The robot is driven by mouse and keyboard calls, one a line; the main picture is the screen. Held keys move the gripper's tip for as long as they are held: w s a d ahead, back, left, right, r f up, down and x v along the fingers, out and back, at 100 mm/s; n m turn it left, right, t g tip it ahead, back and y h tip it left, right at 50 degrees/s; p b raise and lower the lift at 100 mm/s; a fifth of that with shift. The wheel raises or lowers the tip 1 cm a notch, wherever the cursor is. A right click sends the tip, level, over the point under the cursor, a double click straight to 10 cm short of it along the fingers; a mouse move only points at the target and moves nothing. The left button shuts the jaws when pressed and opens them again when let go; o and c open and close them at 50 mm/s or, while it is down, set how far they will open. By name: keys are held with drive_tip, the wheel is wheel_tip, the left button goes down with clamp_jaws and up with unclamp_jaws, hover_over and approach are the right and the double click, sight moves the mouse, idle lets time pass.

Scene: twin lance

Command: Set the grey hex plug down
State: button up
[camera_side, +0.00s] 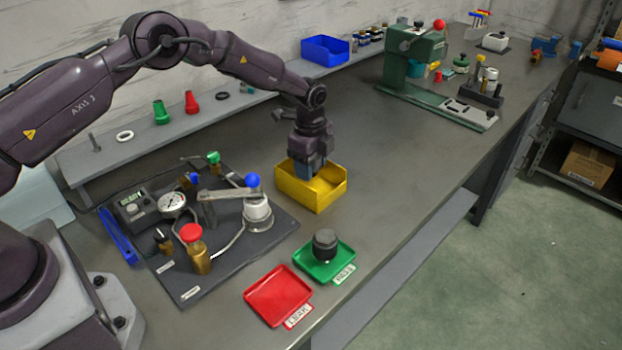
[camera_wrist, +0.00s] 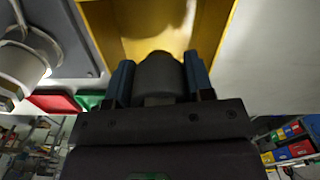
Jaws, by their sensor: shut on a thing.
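My gripper (camera_side: 306,170) points down at the yellow bin (camera_side: 322,197) in the side view, with its fingertips at or just inside the bin's opening. In the wrist view its two blue fingers (camera_wrist: 160,82) are shut on the grey hex plug (camera_wrist: 160,68), one on each side. The yellow bin's floor and walls (camera_wrist: 226,25) show beyond the plug. The plug is hidden in the side view by the fingers and bin. I cannot tell whether it touches the bin floor.
A green tray (camera_side: 308,266) holds a dark knobbed part (camera_side: 325,243); a red tray (camera_side: 270,300) beside it is empty. A dark fixture board (camera_side: 184,290) with a gauge (camera_side: 172,204) and valves lies left of the bin. Bare bench lies right of the bin.

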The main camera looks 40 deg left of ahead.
drive_tip(key=shift+f, duration=2)
drive_tip(key=shift+f, duration=0.1)
drive_tip(key=o, duration=0.9)
